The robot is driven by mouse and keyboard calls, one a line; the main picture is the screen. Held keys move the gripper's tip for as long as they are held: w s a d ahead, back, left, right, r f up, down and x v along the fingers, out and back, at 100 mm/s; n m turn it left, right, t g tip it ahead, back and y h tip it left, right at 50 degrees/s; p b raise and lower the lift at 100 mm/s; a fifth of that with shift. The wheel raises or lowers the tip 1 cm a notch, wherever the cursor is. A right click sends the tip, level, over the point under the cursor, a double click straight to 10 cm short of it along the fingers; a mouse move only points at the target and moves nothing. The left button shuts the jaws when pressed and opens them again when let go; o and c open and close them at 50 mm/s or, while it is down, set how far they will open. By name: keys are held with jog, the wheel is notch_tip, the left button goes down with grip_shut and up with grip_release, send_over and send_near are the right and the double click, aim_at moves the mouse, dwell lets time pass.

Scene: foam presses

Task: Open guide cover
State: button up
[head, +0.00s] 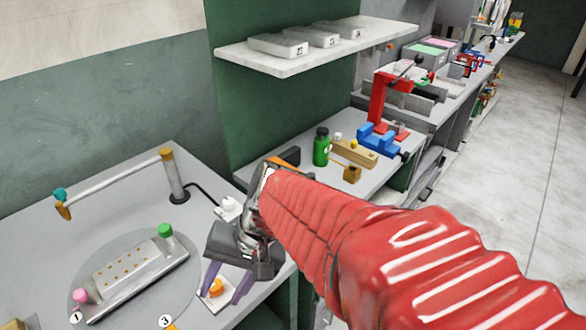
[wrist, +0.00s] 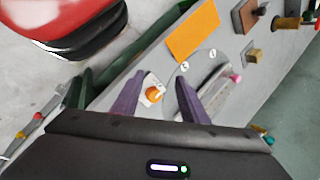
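I cannot tell for sure which part is the guide cover. My gripper (head: 228,284) is open, its purple fingers pointing down beside the round plate. An orange knob on a white base (head: 215,288) shows near the fingers. In the wrist view the orange knob (wrist: 153,94) appears between the spread fingers, not visibly gripped.
A post with a swing arm (head: 120,185) stands behind the round plate. A white knob (head: 228,206) is near my wrist. A green bottle (head: 321,147) and a red and blue press (head: 388,105) stand on the farther bench. An orange sheet (wrist: 193,32) lies beyond the plate.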

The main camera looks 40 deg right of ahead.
jog(key=w+d+m+t+y, duration=0.4)
jog(key=w+d+m+t, duration=0.5)
jog(key=d+m, duration=0.5)
jog(key=s+d+f+m+t+h, duration=0.2)
jog(key=d+m+h, duration=0.4)
jog(key=d, duration=0.5)
jog(key=s+d+f+m+t+h, duration=0.2)
jog(key=s+d+m+t+h, duration=0.2)
jog(key=d+m, duration=0.5)
jog(key=d+h, duration=0.2)
jog(key=shift+s+d+m, duration=0.4)
jog(key=shift+w+f, duration=0.1)
jog(key=shift+w, duration=0.1)
jog(key=shift+w+d, duration=0.4)
jog(key=shift+w, duration=1.8)
jog(key=shift+w+d, duration=0.35)
jog(key=shift+w, duration=1.9)
jog(key=shift+w+d, duration=0.4)
jog(key=shift+w, duration=1.8)
